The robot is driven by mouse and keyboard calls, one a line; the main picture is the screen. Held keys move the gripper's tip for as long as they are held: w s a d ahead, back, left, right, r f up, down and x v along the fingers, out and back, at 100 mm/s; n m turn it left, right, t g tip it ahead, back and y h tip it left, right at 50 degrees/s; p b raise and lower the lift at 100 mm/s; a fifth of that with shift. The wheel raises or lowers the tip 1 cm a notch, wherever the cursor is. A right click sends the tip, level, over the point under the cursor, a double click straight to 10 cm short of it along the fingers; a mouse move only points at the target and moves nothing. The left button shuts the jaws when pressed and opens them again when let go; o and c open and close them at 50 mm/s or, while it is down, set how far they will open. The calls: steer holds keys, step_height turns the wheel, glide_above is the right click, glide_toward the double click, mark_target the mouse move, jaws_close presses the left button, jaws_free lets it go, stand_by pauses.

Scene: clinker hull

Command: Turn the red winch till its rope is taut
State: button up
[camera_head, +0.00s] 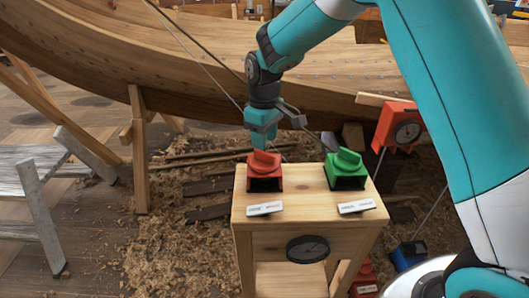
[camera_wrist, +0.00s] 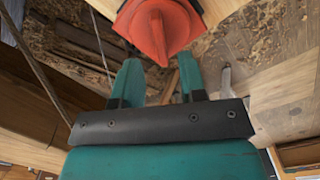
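The red winch (camera_head: 264,172) stands on the left of a wooden stand's top, with a raised ridge-shaped knob. My gripper (camera_head: 263,140) is directly above it, pointing down. In the wrist view the red winch (camera_wrist: 158,28) is at the top of the picture, its knob ridge near the gap between my fingertips (camera_wrist: 160,66). The fingers are apart, with nothing held between them; I cannot tell whether they touch the knob. Thin ropes run down from the hull behind my gripper; one rope (camera_wrist: 38,70) shows at the left of the wrist view. Whether the red winch's rope is taut cannot be told.
A green winch (camera_head: 345,170) stands to the right on the same stand (camera_head: 300,212). A round dark gauge (camera_head: 308,249) is on its front. A red box with a dial (camera_head: 397,127) is behind right. The hull (camera_head: 200,60) spans the back; a grey trestle (camera_head: 35,190) is left.

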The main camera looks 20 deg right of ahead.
mark_target(264, 153)
step_height(264, 153, down, 5)
steer(key=shift+f, duration=0.15)
jaws_close()
